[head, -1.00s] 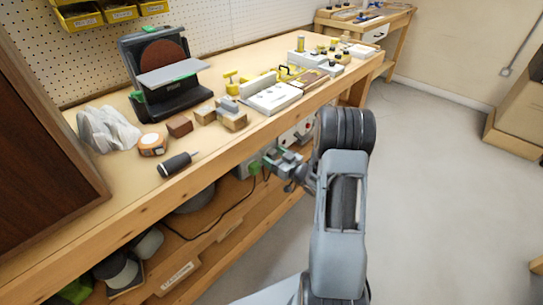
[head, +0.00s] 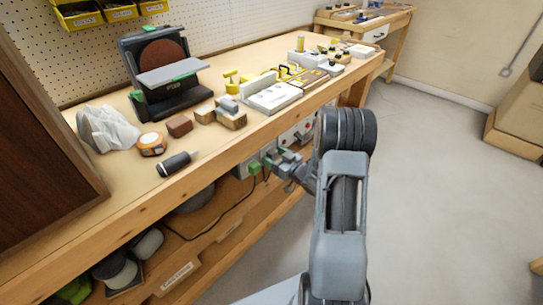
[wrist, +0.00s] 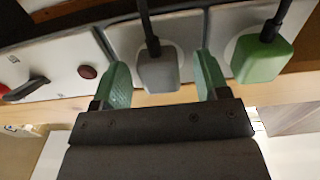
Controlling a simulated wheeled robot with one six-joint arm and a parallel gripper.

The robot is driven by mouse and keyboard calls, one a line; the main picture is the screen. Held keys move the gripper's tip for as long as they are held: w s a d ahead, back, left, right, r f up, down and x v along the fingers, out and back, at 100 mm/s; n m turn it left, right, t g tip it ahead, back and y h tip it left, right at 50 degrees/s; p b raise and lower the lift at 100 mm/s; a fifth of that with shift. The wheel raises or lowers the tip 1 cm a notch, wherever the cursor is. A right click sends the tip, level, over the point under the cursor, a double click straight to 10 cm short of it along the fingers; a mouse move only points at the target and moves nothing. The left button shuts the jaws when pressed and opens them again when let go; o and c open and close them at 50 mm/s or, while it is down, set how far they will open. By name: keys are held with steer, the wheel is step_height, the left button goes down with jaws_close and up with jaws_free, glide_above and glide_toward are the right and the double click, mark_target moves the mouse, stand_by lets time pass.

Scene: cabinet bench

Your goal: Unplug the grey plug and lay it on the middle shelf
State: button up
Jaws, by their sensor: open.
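The grey plug (wrist: 157,72) sits in a white socket plate in the wrist view, with its dark cord running up from it. My gripper (wrist: 161,63) is open, with one green-padded finger on each side of the grey plug. Gaps show between the plug and both fingers. In the head view my gripper (head: 283,163) is at the sockets under the bench's front edge, and the grey plug cannot be made out there. A wooden shelf (head: 205,243) with a labelled front runs below the bench top; I cannot tell whether it is the middle one.
A green plug (wrist: 262,58) sits in the socket to the right, close to my right finger. A red button (wrist: 87,72) and a dark switch handle (wrist: 25,90) are on the left. Spools (head: 118,270) stand on the shelving at the lower left.

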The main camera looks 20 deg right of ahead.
mark_target(275, 157)
steer(key=shift+c, duration=0.4)
jaws_close()
steer(key=shift+v, duration=2.95)
